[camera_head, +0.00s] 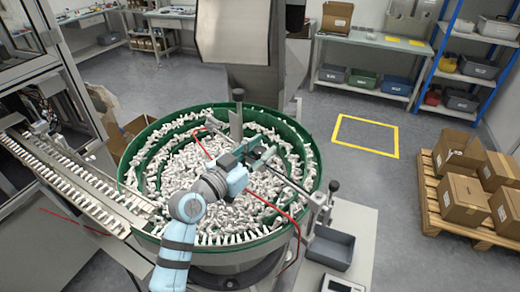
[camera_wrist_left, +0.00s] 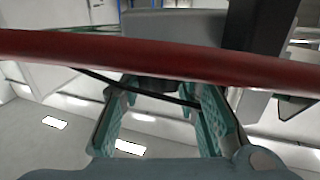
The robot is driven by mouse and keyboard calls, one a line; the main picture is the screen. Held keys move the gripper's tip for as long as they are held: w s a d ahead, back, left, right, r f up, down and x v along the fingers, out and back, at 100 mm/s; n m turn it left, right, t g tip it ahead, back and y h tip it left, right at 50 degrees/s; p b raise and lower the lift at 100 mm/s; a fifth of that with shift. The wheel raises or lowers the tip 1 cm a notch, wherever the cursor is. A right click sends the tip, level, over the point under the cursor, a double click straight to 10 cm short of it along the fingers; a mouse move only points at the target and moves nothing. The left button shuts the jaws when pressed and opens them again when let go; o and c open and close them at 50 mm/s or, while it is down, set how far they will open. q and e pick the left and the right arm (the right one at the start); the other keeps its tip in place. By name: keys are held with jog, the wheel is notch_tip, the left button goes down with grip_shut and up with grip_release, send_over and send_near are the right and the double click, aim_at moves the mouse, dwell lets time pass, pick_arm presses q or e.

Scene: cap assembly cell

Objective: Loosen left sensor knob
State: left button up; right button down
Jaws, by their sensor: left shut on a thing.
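My left gripper (camera_head: 262,154) reaches over the bowl feeder from the front. In the left wrist view its two teal fingers (camera_wrist_left: 165,108) are closed on a dark knob (camera_wrist_left: 152,86), seen between the fingertips. In the head view the gripper hides most of that knob, so I cannot tell its exact seat. A metal post with a black top knob (camera_head: 238,95) stands just behind the gripper. Another post with a black knob (camera_head: 333,186) stands at the bowl's right rim. A thin rod (camera_head: 292,184) runs from the gripper area toward it. My right gripper is not in view.
The green bowl (camera_head: 127,172) is full of white caps. A red cable (camera_head: 374,152) crosses over it and passes close in front of the left wrist camera. A feed track (camera_head: 75,172) lies at left. A grey bin (camera_head: 330,249) stands at right.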

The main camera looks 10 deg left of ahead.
pick_arm(q)
jog(key=shift+n+t+y, duration=0.4)
jog(key=shift+n+y, duration=0.3)
jog(key=shift+y, duration=0.3)
jog(key=o, duration=1.2)
jog(key=v, duration=1.2)
jog(key=shift+s+d, duration=0.1)
jog(key=shift+s, duration=0.05)
